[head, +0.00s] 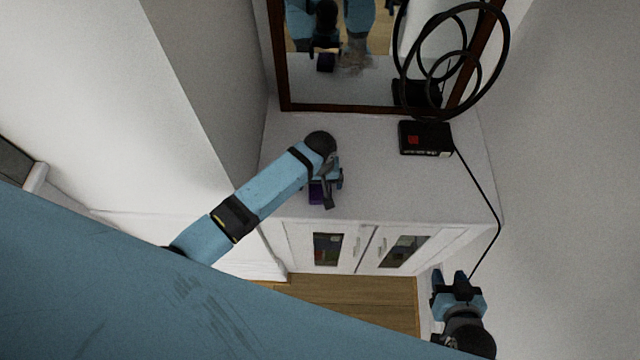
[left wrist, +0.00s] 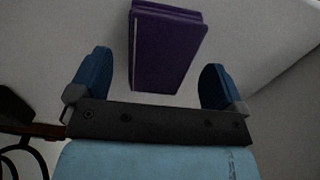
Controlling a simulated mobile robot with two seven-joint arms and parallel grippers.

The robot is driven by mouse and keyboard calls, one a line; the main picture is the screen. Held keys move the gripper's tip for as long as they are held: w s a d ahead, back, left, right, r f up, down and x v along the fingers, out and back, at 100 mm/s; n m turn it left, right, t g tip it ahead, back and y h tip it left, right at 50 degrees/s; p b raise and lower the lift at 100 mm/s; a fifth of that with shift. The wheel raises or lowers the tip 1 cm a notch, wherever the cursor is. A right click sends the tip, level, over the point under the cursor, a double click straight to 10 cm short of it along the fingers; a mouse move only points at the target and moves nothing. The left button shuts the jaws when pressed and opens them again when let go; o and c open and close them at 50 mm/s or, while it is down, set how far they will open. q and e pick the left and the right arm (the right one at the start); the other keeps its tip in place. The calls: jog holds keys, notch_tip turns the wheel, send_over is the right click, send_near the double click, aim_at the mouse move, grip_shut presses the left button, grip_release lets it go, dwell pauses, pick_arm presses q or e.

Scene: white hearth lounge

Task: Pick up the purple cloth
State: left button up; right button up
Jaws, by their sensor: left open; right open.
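The purple cloth (head: 316,193) lies folded on the white cabinet top near its front edge, partly hidden by my left gripper in the head view. In the left wrist view the cloth (left wrist: 165,45) is a dark purple folded block, beyond and between the two fingers. My left gripper (head: 328,190) is open above the cloth, with no finger visibly gripping it. It also shows in the left wrist view (left wrist: 155,80). My right gripper (head: 449,277) is open and empty, lower right, in front of the cabinet.
The white cabinet (head: 370,185) has two doors with glass panes. A black box (head: 426,138) with a red mark and a cable stands at its back right. A dark-framed mirror (head: 345,82) and a black ring-shaped object (head: 507,45) are behind. The cabinet top's middle is clear.

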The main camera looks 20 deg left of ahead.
pick_arm(q)
jog(key=shift+f, duration=0.7)
pick_arm(e)
jog(key=shift+a+f, duration=0.1)
jog(key=shift+f, duration=0.15)
pick_arm(q)
jog(key=c, duration=1)
pick_arm(e)
jog(key=shift+s, duration=0.1)
jog(key=shift+a+r, duration=0.1)
jog(key=shift+r, duration=0.05)
pick_arm(q)
jog(key=shift+r+b, duration=0.6)
jog(key=shift+r, duration=9.45)
pick_arm(e)
jog(key=shift+f, duration=0.35)
